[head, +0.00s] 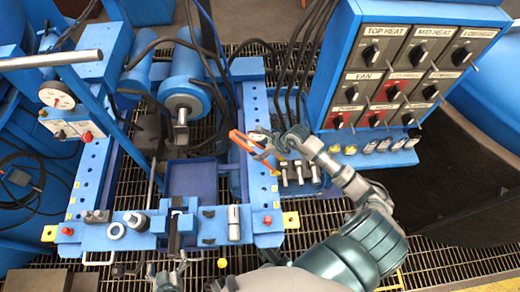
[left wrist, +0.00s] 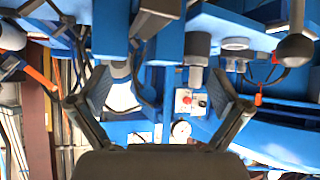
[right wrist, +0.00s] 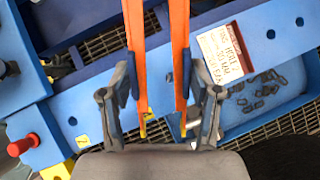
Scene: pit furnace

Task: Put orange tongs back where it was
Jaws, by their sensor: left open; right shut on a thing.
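The orange tongs (head: 242,143) are in my right gripper (head: 270,143), above the right beam of the blue frame in the head view. In the right wrist view the two orange arms of the tongs (right wrist: 138,58) run up between the fingers of the right gripper (right wrist: 159,85). The finger pads lie against their outer sides, and the lower tips look yellow. The far end of the tongs is out of that view. My left gripper (head: 168,276) is low at the bottom of the head view, partly cut off. The left wrist view shows the left gripper (left wrist: 162,95) open and empty.
A blue tray (right wrist: 285,95) with dark bits and a labelled plate (right wrist: 226,55) lies beside the tongs. The control panel (head: 400,75) stands at the right. Blue cylinders (head: 185,85) and hanging black cables are at the back left. A red knob (right wrist: 24,144) sticks up from the frame.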

